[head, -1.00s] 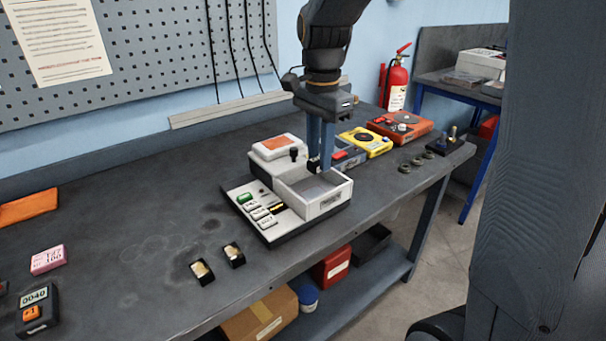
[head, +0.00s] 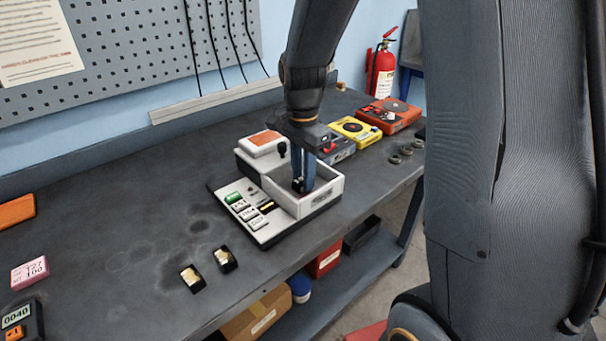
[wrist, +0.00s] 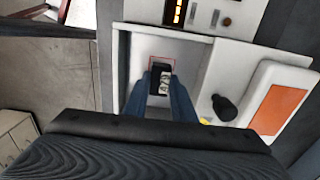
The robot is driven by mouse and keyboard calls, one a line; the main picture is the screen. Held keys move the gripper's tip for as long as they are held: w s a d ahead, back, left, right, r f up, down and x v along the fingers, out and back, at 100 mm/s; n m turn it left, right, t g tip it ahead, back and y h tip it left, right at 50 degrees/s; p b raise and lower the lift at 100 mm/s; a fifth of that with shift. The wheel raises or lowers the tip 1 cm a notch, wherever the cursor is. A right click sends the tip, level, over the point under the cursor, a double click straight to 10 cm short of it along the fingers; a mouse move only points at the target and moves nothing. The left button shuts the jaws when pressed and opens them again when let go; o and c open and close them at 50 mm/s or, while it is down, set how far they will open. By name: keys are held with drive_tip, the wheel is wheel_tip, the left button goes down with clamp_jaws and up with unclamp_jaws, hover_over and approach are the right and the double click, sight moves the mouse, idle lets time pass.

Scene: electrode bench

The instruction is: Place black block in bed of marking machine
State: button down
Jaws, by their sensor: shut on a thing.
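The marking machine (head: 250,222) is a white and dark unit on the bench with a keypad on its left and an open-topped bed (head: 328,193) on its right. My gripper (head: 303,188) reaches down into the bed. In the wrist view my gripper (wrist: 161,82) is shut on a black block (wrist: 161,69) with a pale marked face. The block is over a thin red outline on the bed floor (wrist: 185,52). I cannot tell whether it touches the floor. In the head view the fingers and bed wall mostly hide the block.
Two black blocks with pale tops (head: 192,278) (head: 225,260) lie on the bench left of the machine. A black knob (wrist: 224,107) stands beside the bed. Blue, yellow (head: 354,130) and orange (head: 389,115) devices stand behind it.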

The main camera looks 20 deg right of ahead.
drive_tip(key=shift+f, duration=0.2)
drive_tip(key=shift+f, duration=0.1)
drive_tip(key=c, duration=1.5)
unclamp_jaws()
wheel_tip(320, 180, up, 12)
drive_tip(key=shift+r+b, duration=0.15)
drive_tip(key=shift+b, duration=0.95)
